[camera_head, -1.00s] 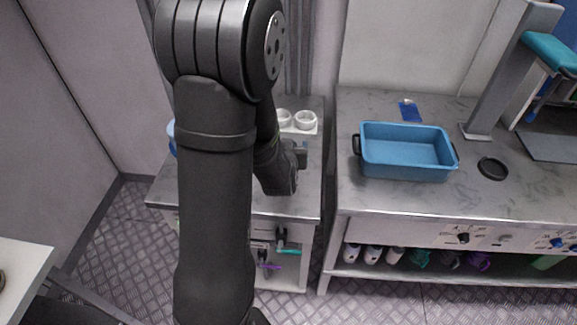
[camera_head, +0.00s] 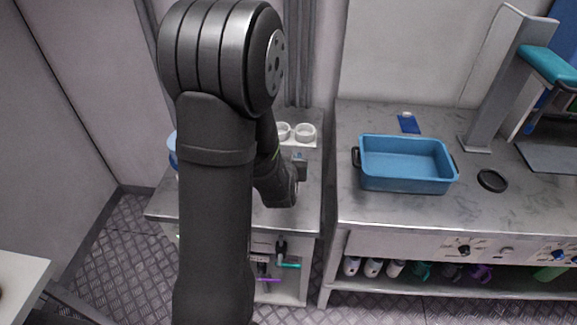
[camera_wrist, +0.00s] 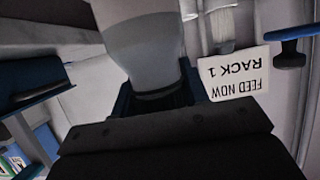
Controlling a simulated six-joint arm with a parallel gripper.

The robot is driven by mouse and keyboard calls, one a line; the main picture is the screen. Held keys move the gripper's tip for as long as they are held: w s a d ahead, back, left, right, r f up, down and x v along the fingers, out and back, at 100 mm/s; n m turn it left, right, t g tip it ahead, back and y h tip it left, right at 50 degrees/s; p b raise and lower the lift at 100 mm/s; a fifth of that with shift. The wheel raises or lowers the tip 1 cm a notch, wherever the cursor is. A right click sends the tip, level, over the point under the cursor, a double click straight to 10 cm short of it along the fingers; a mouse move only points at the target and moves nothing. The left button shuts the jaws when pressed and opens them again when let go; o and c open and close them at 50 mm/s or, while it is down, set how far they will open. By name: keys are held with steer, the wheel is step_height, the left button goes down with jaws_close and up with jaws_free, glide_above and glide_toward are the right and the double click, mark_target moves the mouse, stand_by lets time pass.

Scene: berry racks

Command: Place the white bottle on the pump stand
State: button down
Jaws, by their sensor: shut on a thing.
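In the wrist view, my gripper (camera_wrist: 155,88) is shut around a pale grey-white bottle (camera_wrist: 142,45), with one dark blue finger on each side. The bottle's top end runs out of the picture, and its lower end is hidden by the gripper body. In the head view, my arm hides the bottle and most of the gripper. A white stand with two round white cups (camera_head: 305,132) is at the back of the left metal bench, just beyond my wrist. I cannot tell whether it is the pump stand.
A "FEED NOW RACK 1" card (camera_wrist: 235,75) and a blue fitting (camera_wrist: 290,40) are close to the bottle. A blue tub (camera_head: 405,165), black disc (camera_head: 492,180) and grey post (camera_head: 495,95) are on the right bench.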

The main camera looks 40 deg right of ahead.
step_height(320, 180, up, 10)
steer(key=w+a+f+n+t+y, duration=0.1)
steer(key=w+a+f+n+y, duration=0.3)
steer(key=a, duration=0.8)
steer(key=w+a+n+t+y, duration=0.1)
steer(key=w+a+t+y, duration=0.1)
steer(key=w+a, duration=0.8)
steer(key=w+a+f+n+t+y, duration=0.1)
steer(key=w+a+f+n+y, duration=0.15)
steer(key=a, duration=1.25)
steer(key=w+d+m+h, duration=0.1)
steer(key=w+m+h, duration=0.1)
steer(key=w, duration=0.4)
steer(key=shift+d+g+h, duration=0.3)
steer(key=shift+d+h, duration=0.1)
steer(key=shift+h, duration=0.05)
